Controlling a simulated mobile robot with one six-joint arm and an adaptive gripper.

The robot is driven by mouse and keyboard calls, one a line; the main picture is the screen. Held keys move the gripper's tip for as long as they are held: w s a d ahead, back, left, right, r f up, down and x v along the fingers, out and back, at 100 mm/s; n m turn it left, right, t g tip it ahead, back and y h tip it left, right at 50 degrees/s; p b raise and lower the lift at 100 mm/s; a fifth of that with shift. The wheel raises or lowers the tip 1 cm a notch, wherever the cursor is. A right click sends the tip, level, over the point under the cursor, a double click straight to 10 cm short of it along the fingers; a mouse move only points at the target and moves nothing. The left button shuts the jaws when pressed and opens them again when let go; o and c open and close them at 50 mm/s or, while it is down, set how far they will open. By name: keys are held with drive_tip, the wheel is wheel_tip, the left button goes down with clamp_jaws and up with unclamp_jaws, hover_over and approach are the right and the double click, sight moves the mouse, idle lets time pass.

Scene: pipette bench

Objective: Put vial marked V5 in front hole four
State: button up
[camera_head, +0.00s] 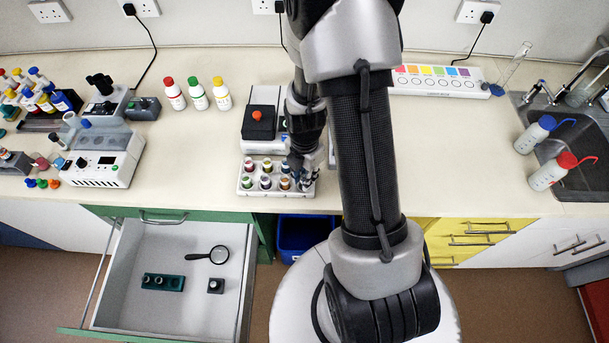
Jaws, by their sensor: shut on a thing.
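The white vial rack (262,194) stands near the front edge of the bench, with two rows of holes. Several vials with coloured caps stand in its left and middle columns, such as a front-left vial (247,183). My gripper (301,173) points down over the right end of the rack, shut on a vial that its fingers mostly hide. The right-hand holes are largely covered by the gripper. The V5 marking is too small to read, and I cannot tell whether the held vial is inside a hole.
Behind the rack is a device with a dark top and orange knob (257,115). Three capped bottles (198,95) stand further back. An open drawer (170,300) juts out below the bench at left. A sink (580,150) is at right.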

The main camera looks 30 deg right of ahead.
drive_tip(key=shift+f+b, duration=0.35)
drive_tip(key=o, duration=0.4)
drive_tip(key=shift+o, duration=0.2)
drive_tip(key=shift+r, duration=0.15)
